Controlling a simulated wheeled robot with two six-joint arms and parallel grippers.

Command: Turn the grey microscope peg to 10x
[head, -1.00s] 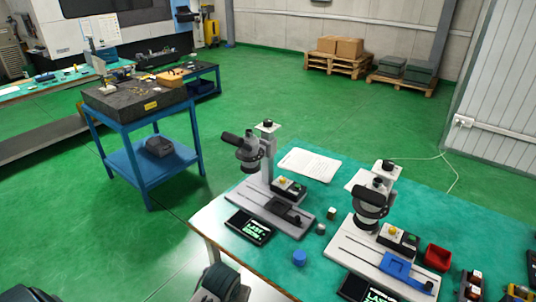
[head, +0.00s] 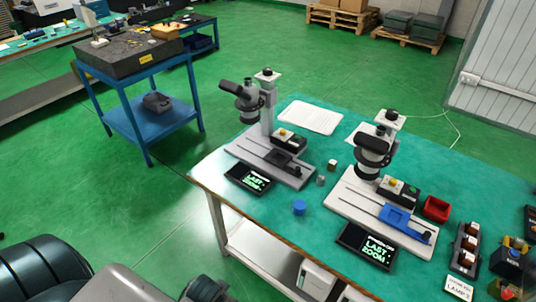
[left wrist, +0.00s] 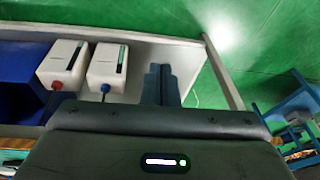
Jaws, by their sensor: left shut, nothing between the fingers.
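The grey microscope (head: 268,126) stands on the left of the green bench, with a dark ring-shaped head, an angled eyepiece and a dark stage on its grey base. Its peg and zoom marks are too small to make out. A black display (head: 249,178) with green lettering lies in front of it. My left gripper (left wrist: 161,84) is shut and empty in the left wrist view, over the white shelf area. My left arm comes in at the lower left of the head view, clear of the microscope. My right gripper is not in view.
A white microscope (head: 374,165) with a blue stage stands to the right, with a display (head: 368,246) reading "LAST ZOOM". A blue cap (head: 299,208) and small blocks lie between them. A red bin (head: 436,209) is at right. White boxes (left wrist: 106,68) sit below the bench.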

